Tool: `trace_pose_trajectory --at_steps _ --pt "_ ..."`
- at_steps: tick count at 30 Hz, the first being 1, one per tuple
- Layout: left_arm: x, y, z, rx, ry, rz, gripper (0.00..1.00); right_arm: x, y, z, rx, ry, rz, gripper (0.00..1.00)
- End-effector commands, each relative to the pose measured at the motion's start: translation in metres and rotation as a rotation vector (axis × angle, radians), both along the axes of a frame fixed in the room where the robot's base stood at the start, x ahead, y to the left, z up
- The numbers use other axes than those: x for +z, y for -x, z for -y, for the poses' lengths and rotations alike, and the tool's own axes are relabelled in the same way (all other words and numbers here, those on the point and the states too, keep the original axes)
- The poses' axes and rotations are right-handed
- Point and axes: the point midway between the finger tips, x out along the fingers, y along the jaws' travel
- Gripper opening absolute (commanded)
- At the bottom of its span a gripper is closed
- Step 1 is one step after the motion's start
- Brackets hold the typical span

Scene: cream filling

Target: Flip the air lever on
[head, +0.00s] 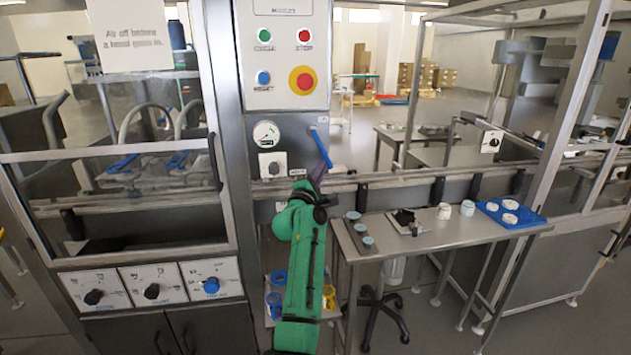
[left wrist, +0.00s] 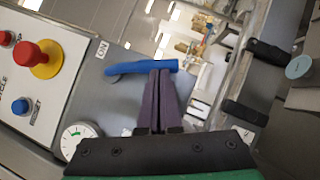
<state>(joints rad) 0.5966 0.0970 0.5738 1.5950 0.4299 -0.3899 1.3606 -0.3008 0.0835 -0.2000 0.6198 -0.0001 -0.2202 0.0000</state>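The air lever is a blue handle (head: 321,148) on the right side of the grey machine column, slanting down to the right in the head view. In the left wrist view the blue lever (left wrist: 140,68) lies across the picture, with an "ON" label near its left end. My left gripper (head: 319,173) is at the lever's lower end. In the wrist view its dark purple fingers (left wrist: 159,74) are together, with their tips right at the lever near its free end. I cannot tell whether they touch it. No right gripper shows.
Above is a panel with buttons and a red emergency stop (head: 302,80). A metal rail runs behind my gripper. A side table (head: 370,232) with small jars and a blue tray (head: 511,214) stands at right.

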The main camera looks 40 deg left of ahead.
Motion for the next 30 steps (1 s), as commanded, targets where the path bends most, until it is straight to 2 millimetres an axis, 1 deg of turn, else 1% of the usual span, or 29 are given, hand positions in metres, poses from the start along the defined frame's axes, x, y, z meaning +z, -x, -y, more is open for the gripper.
trace_pose_trajectory --at_steps 1,7,11,17,24,30 --pt "-0.004 -0.004 0.001 -0.002 0.027 0.037 0.0 -0.008 0.0 0.001 0.001 0.002 0.0 0.93" --pt "0.0 -0.018 0.009 -0.003 0.136 0.194 0.0 -0.024 0.0 0.002 0.001 0.003 0.001 0.93" --pt "0.004 -0.027 0.015 -0.004 0.206 0.295 0.0 -0.038 0.0 -0.001 -0.001 -0.001 0.001 0.93" --pt "0.011 -0.039 0.024 -0.003 0.313 0.452 0.0 -0.063 0.0 -0.007 -0.003 -0.01 0.001 0.93" --pt "0.023 -0.052 0.033 -0.005 0.441 0.637 0.0 -0.1 0.0 -0.007 -0.003 -0.01 0.001 0.93" --pt "0.038 -0.059 0.037 -0.003 0.532 0.77 0.0 -0.122 0.0 -0.006 -0.001 -0.007 0.002 0.93"
